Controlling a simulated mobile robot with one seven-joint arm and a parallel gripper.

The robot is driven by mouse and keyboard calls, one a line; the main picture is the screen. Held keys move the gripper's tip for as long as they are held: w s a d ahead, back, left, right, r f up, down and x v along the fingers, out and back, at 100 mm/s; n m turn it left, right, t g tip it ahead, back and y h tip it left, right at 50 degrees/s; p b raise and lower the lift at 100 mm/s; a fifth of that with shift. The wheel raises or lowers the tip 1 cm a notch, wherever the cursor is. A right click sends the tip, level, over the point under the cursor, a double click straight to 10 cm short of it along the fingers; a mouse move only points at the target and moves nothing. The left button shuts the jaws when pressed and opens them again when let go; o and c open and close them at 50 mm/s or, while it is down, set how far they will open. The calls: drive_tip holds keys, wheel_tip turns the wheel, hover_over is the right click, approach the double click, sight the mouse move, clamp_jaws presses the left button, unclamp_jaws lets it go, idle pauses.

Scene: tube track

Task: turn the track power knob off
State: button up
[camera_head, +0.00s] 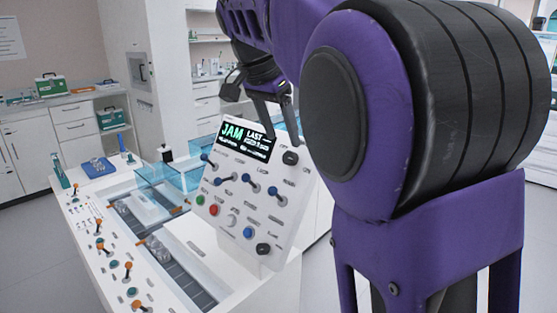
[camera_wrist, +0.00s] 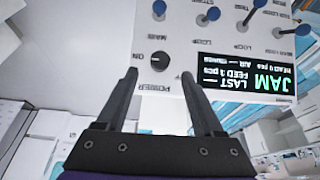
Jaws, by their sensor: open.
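The track power knob (camera_wrist: 160,59) is a round black knob on the white sloped control panel (camera_wrist: 185,35). "POWER" is printed beside it, with "ON" near its rim. In the head view, the power knob (camera_head: 290,157) is at the panel's upper right, beside the display. My gripper (camera_wrist: 160,76) is open and empty; its two dark fingers point at the panel, and the knob appears between and just beyond the fingertips. In the head view, my gripper (camera_head: 279,128) hangs just above the panel's top right. Contact with the knob does not show.
The display (camera_head: 246,139) reads "JAM". Several blue-tipped levers (camera_head: 226,180) and push buttons (camera_head: 215,210) cover the panel, with another black knob (camera_head: 262,249) low on it. Clear blue bins (camera_head: 165,178) and a track (camera_head: 187,275) lie to the left.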

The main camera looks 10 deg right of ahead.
sight(288, 155)
drive_tip(key=b+x, duration=0.1)
drive_tip(key=x, duration=0.5)
clamp_jaws()
